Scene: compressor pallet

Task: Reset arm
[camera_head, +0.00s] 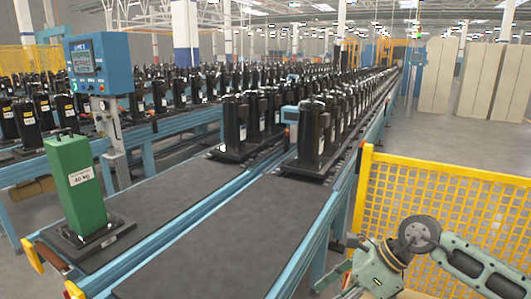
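My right arm comes in at the bottom right, bent at a round grey joint. At its end, a small grey-green part that looks like my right gripper (336,279) is partly cut off by the bottom edge. It is too small and unclear to show whether it is open or shut. I see nothing clearly held by it. My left arm and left gripper are outside the view.
A green compressor (78,185) stands upright on a black base on the left conveyor (150,205). Black compressors (318,135) stand on the conveyors behind. A blue control panel (98,65) is at left. A yellow mesh fence (450,205) stands behind my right arm.

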